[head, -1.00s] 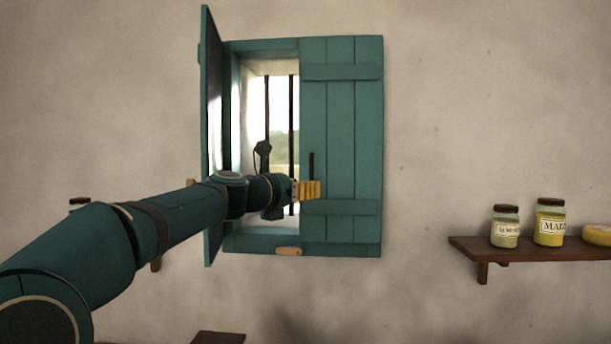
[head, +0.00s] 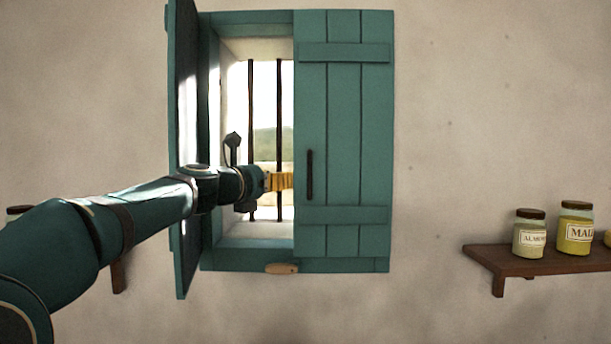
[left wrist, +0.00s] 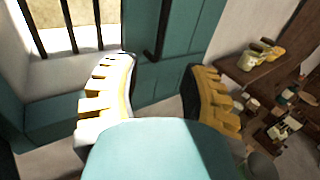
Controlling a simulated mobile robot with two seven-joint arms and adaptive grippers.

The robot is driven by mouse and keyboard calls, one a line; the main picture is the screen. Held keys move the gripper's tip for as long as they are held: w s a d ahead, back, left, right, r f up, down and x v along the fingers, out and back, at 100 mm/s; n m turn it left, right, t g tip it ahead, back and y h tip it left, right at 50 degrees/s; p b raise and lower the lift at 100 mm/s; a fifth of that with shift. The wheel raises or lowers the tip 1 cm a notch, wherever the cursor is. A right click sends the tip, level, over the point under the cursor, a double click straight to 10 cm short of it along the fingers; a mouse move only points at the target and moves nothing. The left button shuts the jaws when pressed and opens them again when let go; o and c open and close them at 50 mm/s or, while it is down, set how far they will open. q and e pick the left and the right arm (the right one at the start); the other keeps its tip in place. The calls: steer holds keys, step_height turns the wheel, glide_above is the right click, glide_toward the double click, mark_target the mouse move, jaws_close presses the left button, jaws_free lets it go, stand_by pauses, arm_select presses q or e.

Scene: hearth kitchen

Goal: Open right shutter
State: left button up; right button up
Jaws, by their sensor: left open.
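The right shutter (head: 345,130) is a teal plank panel, closed over the right half of the window. Its dark vertical handle (head: 310,175) is near its left edge; the handle also shows in the left wrist view (left wrist: 156,38). The left shutter (head: 184,150) stands swung open. My left gripper (head: 282,181), with yellow ribbed fingers, is just left of the handle in the head view. In the left wrist view the gripper (left wrist: 165,95) has its fingers spread, with nothing between them, and the handle lies beyond them. My right gripper is not in view.
Dark bars (head: 279,140) stand in the window opening. A small wooden latch (head: 282,268) is on the bottom frame. A shelf (head: 540,262) with jars (head: 530,235) is on the wall at the right. The wall between shutter and shelf is clear.

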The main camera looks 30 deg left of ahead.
mark_target(308, 175)
arm_select(q)
steer(key=w+p, duration=0.1)
steer(key=w, duration=0.3)
steer(key=w+p, duration=0.1)
steer(key=w, duration=0.3)
steer(key=w+p, duration=0.2)
steer(key=w, duration=0.2)
steer(key=shift+d+r, duration=0.15)
steer(key=shift+d, duration=0.2)
steer(key=shift+w, duration=0.75)
jaws_close()
